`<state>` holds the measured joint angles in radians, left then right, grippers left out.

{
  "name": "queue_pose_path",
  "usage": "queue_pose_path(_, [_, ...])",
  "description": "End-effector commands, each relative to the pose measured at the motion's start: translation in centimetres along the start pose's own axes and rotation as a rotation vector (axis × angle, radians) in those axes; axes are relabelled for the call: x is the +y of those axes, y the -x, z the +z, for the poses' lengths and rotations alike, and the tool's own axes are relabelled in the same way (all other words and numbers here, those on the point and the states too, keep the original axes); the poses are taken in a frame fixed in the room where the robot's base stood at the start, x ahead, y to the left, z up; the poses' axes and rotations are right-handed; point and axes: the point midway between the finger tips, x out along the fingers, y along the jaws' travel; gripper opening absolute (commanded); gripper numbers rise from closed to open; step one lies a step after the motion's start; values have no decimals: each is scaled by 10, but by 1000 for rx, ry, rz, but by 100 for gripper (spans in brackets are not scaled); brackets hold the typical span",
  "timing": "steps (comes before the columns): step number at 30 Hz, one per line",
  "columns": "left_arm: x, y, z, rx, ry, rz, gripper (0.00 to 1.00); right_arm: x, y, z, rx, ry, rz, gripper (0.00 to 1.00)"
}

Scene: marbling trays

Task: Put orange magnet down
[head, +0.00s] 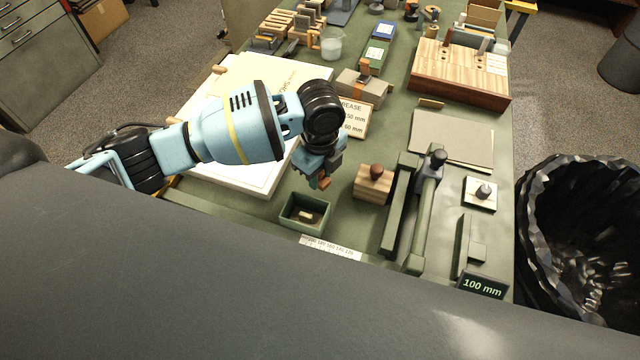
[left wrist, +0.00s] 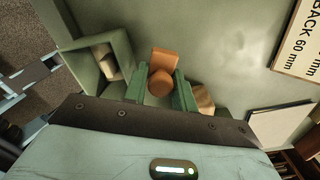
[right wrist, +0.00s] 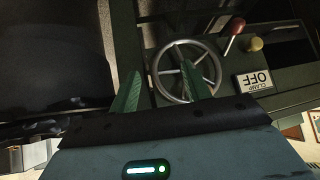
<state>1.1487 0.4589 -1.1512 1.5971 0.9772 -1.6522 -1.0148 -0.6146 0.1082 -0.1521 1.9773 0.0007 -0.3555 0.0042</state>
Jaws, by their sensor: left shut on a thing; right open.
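My left gripper (head: 317,184) is shut on the orange magnet (head: 324,183). It is over the green table (head: 345,205), behind and right of the small green bin and left of the wooden block with a brown knob. In the left wrist view the orange magnet (left wrist: 162,72) shows a flat block and a round part between the green fingers. I cannot tell whether the magnet touches the table. My right gripper (right wrist: 160,92) is open and empty in the right wrist view, in front of a machine with a handwheel. It does not show in the head view.
The small green bin (head: 288,213) holds a pale piece. The wooden block (head: 372,191) and green rails (head: 398,205) stand to the right. A white board (head: 190,118) lies left, under my left arm. A bare table patch lies between bin and wooden block. The handwheel (right wrist: 186,70) is metal.

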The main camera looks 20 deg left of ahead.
Motion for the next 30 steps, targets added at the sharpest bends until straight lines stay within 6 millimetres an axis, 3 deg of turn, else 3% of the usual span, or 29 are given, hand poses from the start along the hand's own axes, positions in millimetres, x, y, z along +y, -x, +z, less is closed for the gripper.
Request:
queue_pose_path(5, [0, -8, 0, 0, 1, 1, 2, 0, 0, 0, 1, 0, 0, 48])
queue_pose_path(13, [0, -47, 0, 0, 2, 2, 2, 1, -2, 7, -12, 4, -2, 48])
queue_pose_path(27, [0, -53, 0, 0, 2, -1, 2, 2, -2, 7, -13, 12, -3, 48])
queue_pose_path(28, [0, -52, 0, 0, 1, -1, 31, 2, -2, 7, -13, 12, -3, 48])
queue_pose_path(30, [0, -52, 0, -1, 1, -1, 36, 2, -2, 7, -13, 12, -3, 48])
